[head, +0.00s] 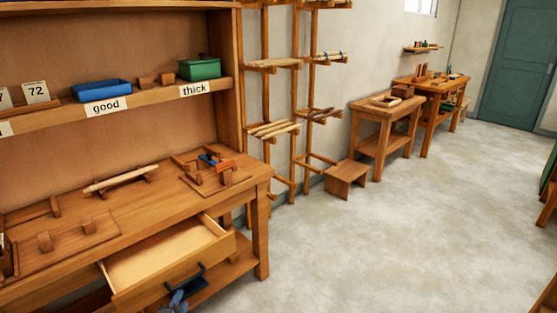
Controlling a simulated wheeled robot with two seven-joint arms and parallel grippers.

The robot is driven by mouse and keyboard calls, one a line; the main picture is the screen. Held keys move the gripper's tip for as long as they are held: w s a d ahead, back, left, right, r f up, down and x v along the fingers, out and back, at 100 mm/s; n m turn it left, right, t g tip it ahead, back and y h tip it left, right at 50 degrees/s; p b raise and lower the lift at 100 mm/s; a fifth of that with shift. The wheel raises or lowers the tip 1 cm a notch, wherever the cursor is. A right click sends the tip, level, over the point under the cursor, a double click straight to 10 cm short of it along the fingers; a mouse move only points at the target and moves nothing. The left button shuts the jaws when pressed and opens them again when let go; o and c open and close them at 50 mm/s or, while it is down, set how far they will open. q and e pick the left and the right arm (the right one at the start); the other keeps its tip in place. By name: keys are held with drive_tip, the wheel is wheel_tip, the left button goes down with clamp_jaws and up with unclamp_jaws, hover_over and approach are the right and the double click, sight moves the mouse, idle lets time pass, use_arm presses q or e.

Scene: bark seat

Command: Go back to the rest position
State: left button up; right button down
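My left gripper (177,299) shows only in part at the bottom edge of the head view, a small blue-grey shape just below the dark handle (187,281) of a drawer. I cannot tell whether its fingers are apart or whether it touches the handle. The drawer (160,256) stands pulled out of the workbench (118,213), and its visible inside is bare. My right gripper is not in view.
On the bench lie a pale stick (120,179) on supports and a wooden board (70,245). A blue bin (101,91) and a green bin (199,69) stand on the labelled shelf. A low stool (346,177) stands by the wall. The grey floor (390,240) is clear.

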use_arm(q)
drive_tip(key=s+d+f+n+g+h, duration=0.1)
drive_tip(key=s+d+n+g, duration=0.3)
drive_tip(key=s+d, duration=0.3)
drive_tip(key=s+d+n+g+h, duration=0.1)
drive_tip(key=s+d+n+g, duration=0.3)
drive_tip(key=s, duration=1)
drive_tip(key=s+d+f+n+g+h, duration=0.1)
drive_tip(key=s+d+n+g, duration=0.3)
drive_tip(key=s+d, duration=0.7)
drive_tip(key=shift+f+g+p, duration=0.3)
drive_tip(key=shift+g+p, duration=0.05)
drive_tip(key=shift+g, duration=0.45)
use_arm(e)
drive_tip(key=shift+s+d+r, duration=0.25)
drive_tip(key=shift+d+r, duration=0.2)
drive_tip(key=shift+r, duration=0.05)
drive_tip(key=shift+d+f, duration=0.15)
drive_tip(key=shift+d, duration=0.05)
use_arm(q)
drive_tip(key=shift+s, duration=0.1)
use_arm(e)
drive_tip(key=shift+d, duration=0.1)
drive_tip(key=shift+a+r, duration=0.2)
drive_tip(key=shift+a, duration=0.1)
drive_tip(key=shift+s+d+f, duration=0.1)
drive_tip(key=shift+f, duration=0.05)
use_arm(q)
drive_tip(key=shift+a, duration=0.1)
